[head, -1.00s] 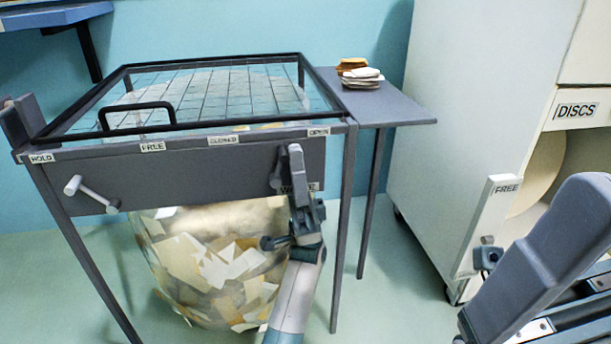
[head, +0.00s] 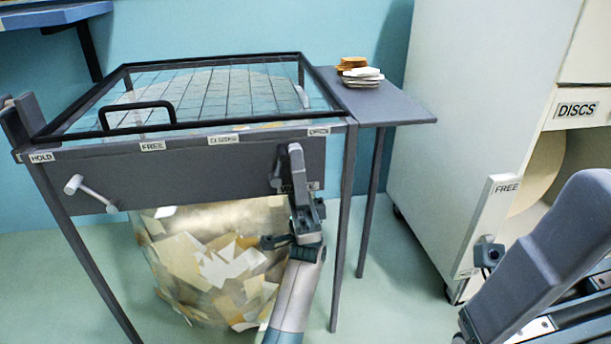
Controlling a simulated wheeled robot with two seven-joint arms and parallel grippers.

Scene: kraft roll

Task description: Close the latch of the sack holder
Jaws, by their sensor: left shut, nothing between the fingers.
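The sack holder is a grey frame stand with a dark front panel (head: 220,165) and a wire-mesh lid (head: 215,90), which lies down on top. Its rim bears the labels HOLD, FREE, CLOSED and OPEN. A pale T-shaped lever (head: 92,192) sits at the panel's left, below HOLD and FREE. My left gripper (head: 297,180) is shut, in front of the panel's right end, below OPEN. It hides most of that end, so I cannot tell the latch lever from my fingers there. The sack (head: 215,260), filled with paper scraps, hangs below.
A white cabinet (head: 445,140) labelled DISCS and FREE stands further right. A blue shelf (head: 55,15) is at upper left. The floor between holder and cabinet is clear.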

